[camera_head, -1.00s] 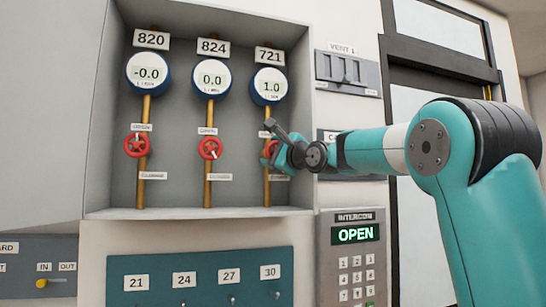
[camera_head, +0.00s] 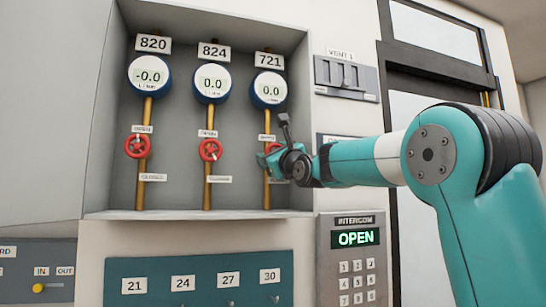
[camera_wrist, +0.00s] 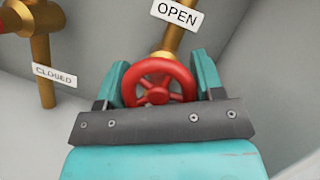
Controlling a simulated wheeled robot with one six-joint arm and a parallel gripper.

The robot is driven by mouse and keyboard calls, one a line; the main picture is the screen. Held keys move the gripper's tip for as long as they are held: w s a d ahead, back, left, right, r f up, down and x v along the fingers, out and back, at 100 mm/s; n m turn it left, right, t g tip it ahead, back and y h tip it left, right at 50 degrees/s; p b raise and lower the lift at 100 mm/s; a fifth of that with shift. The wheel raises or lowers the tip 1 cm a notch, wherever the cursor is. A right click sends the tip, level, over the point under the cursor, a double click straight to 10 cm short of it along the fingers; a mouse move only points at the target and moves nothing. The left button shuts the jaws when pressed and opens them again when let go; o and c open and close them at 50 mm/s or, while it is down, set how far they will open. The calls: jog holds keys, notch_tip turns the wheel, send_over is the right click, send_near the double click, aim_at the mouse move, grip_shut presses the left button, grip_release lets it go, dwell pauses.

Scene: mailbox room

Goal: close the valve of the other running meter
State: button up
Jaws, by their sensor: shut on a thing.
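Three meters hang in a recessed box, labelled 820, 824 and 721. Meter 820 (camera_head: 150,76) reads -0.0, meter 824 (camera_head: 212,83) reads 0.0 and meter 721 (camera_head: 269,89) reads 0.0. Each has a red handwheel on its brass pipe: the 820 valve (camera_head: 138,147), the 824 valve (camera_head: 210,150) and the 721 valve (camera_head: 273,148), which is partly hidden by my gripper. My gripper (camera_head: 268,161) is shut on the 721 valve wheel. In the wrist view the red wheel (camera_wrist: 158,82) sits between the two teal fingers, below an OPEN label (camera_wrist: 177,14).
An intercom (camera_head: 352,258) showing OPEN is below right of the box. A panel with numbered hooks (camera_head: 200,284) is below. A vent switch panel (camera_head: 346,74) and a dark-framed door (camera_head: 436,62) are to the right. The box's right wall stands close to my gripper.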

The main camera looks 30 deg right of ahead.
jog(key=shift+f, duration=0.1)
jog(key=o, duration=0.9)
jog(key=b+v, duration=1.1)
jog(key=v, duration=0.6)
jog(key=shift+s, duration=0.25)
jog(key=shift+d, duration=0.1)
